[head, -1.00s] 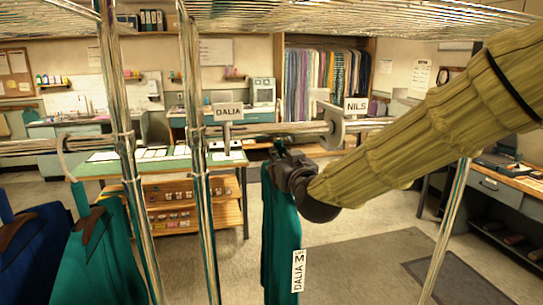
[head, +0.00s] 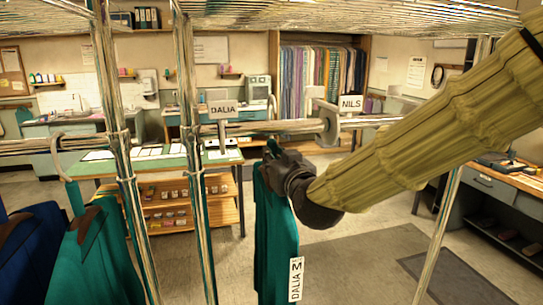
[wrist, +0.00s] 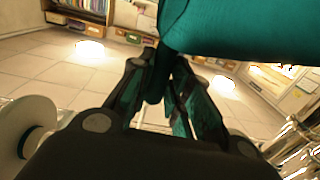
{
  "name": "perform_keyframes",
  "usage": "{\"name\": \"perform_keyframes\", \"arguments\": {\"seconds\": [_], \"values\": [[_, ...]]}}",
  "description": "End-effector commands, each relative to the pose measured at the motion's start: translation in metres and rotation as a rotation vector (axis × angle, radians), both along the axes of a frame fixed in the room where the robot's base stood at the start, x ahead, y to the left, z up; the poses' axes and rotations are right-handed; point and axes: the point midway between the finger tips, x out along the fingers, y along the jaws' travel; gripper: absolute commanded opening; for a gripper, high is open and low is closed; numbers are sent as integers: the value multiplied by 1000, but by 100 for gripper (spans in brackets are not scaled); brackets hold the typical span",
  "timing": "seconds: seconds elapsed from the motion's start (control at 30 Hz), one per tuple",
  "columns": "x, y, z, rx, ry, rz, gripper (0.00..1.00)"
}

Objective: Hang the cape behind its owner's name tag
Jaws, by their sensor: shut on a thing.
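The teal cape (head: 272,245) hangs from my gripper (head: 275,155) in the head view, with a white label reading DALIA M (head: 296,279) near its lower right. My gripper is shut on the cape's top; in the wrist view teal cloth (wrist: 250,30) runs above the fingers (wrist: 165,95). The DALIA name tag (head: 223,110) stands on the chrome rail (head: 265,127), up and left of my gripper. The NILS tag (head: 350,104) is on the rail further right. The cape's top is below the rail, between the two tags.
Chrome uprights (head: 195,170) stand left of the held cape. Another teal garment (head: 95,250) and a blue one (head: 35,250) hang at the far left. A green-topped table (head: 150,164) is behind the rail. A wire shelf (head: 300,12) spans overhead.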

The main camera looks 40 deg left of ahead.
Motion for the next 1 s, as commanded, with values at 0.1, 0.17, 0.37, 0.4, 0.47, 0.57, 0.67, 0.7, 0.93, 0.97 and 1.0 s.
{"name": "perform_keyframes", "arguments": {"seconds": [0.1,0.17,0.37,0.4,0.47,0.57,0.67,0.7,0.93,0.97,1.0], "values": [[-4,-6,2,2,-2,-1,0],[-7,-9,2,2,-3,-1,0],[-14,-18,2,2,-3,-1,0],[-16,-19,2,1,-2,-1,0],[-18,-22,2,1,-2,-1,0],[-22,-27,2,2,-3,-1,0],[-26,-31,2,1,-2,-1,0],[-27,-33,2,2,-3,-1,0],[-31,-37,-9,1,-2,-1,0],[-31,-37,-11,1,-2,-1,0],[-31,-37,-13,1,-2,-1,0]]}}
